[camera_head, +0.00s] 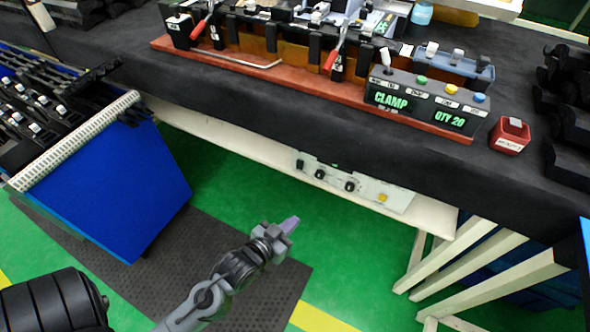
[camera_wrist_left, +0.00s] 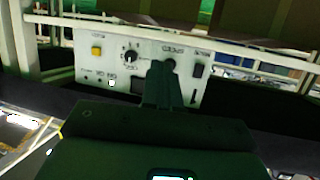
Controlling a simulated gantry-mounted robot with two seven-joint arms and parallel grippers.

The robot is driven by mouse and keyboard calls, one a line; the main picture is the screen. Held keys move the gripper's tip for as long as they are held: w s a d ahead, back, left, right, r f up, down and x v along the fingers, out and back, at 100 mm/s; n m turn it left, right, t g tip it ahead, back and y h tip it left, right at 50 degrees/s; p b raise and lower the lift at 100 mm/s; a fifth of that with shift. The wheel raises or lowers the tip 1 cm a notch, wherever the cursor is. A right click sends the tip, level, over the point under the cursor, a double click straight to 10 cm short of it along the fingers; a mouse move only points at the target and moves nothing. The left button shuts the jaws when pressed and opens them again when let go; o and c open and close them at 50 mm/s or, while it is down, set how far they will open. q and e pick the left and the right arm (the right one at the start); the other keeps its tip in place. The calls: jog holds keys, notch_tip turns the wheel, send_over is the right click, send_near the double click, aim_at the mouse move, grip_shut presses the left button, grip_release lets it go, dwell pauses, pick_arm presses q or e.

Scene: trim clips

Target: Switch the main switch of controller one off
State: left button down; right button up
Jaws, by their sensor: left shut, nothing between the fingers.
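A pale control panel (camera_head: 362,188) hangs below the bench edge. It has dark knobs, a yellow button (camera_head: 383,197) and a black rocker-like switch (camera_head: 299,165) at its left end. In the left wrist view the panel (camera_wrist_left: 118,68) fills the upper middle, with the yellow button (camera_wrist_left: 96,50) at left and the black switch (camera_wrist_left: 198,71) at right. Its labels are too small to read, so I cannot tell which control is the main switch. My left gripper (camera_head: 289,226) is shut and empty, in front of and below the panel. Its fingers (camera_wrist_left: 164,82) hide part of the panel.
The black bench top (camera_head: 280,95) overhangs the panel. On it stand a clamp fixture with a "CLAMP" control box (camera_head: 425,100) and a red block (camera_head: 510,136). A blue-sided rack (camera_head: 120,190) stands at left, white bench legs (camera_head: 470,255) at right.

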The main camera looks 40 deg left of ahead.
pick_arm(q)
jog(key=a+r+n+t+y+p, duration=0.1)
jog(key=a+r+n+y+p, duration=0.1)
jog(key=a, duration=0.4)
jog(key=s+r+y+p, duration=0.1)
jog(key=p, duration=0.1)
jog(key=shift+a+n+y+p, duration=0.2)
jog(key=shift+n+y+p, duration=0.1)
jog(key=shift+p, duration=0.05)
jog(key=shift+w, duration=0.1)
jog(key=b, duration=0.7)
send_near(299, 167)
jog(key=x, duration=0.6)
jog(key=shift+d+f, duration=0.1)
jog(key=shift+f, duration=0.05)
jog(key=shift+w, duration=0.35)
